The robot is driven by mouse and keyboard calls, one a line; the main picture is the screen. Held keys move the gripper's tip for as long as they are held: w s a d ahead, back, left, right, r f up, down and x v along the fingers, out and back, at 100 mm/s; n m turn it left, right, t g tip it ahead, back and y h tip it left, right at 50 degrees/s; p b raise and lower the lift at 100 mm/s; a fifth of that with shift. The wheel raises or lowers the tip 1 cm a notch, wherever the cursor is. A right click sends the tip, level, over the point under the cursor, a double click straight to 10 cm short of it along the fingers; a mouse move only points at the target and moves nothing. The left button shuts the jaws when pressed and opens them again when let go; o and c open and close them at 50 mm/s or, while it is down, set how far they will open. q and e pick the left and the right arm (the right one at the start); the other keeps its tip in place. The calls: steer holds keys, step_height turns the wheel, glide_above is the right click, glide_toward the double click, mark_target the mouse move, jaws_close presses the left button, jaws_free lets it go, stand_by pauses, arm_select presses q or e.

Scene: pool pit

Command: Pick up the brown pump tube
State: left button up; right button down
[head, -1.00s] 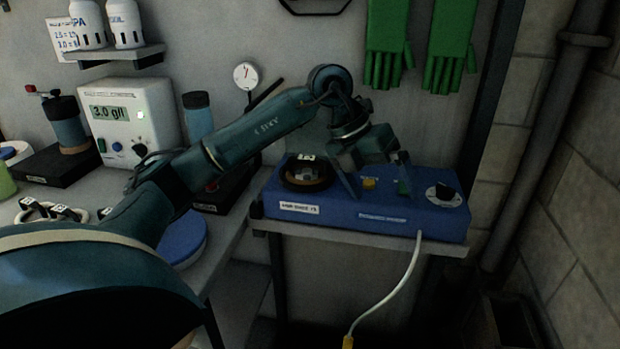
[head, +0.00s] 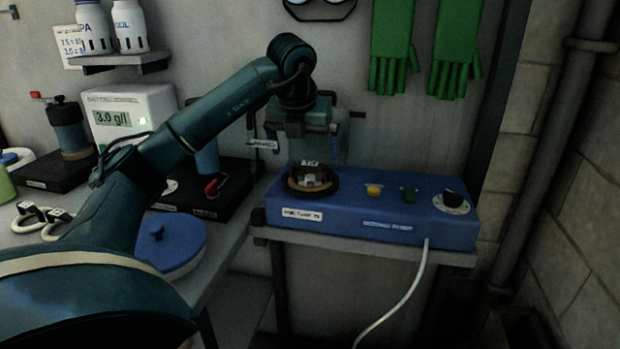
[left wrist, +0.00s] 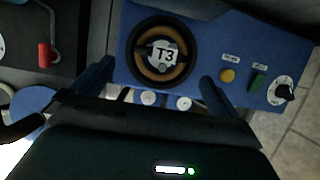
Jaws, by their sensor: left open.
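The brown pump tube (head: 295,183) is a ring seated in the round dark head at the left end of the blue pump (head: 375,210). In the left wrist view the brown tube (left wrist: 150,70) curves around a light rotor marked T3. My left gripper (head: 298,148) is above the pump head, pointing down, open and empty. In the left wrist view its fingertips (left wrist: 154,82) are spread on either side, just short of the ring. It is apart from the tube. My right gripper is not in view.
The pump sits on a small wall shelf (head: 440,257), with yellow and green buttons and a black knob (head: 453,198). A white cable (head: 405,300) hangs from it. To the left are a black base with a red clip (head: 213,187) and a blue-lidded tub (head: 170,245).

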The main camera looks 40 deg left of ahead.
mark_target(309, 167)
arm_select(q)
steer(key=x, duration=0.5)
steer(key=shift+w+d+f, duration=0.15)
steer(key=shift+w, duration=0.05)
steer(key=c, duration=0.9)
steer(key=shift+o, duration=0.2)
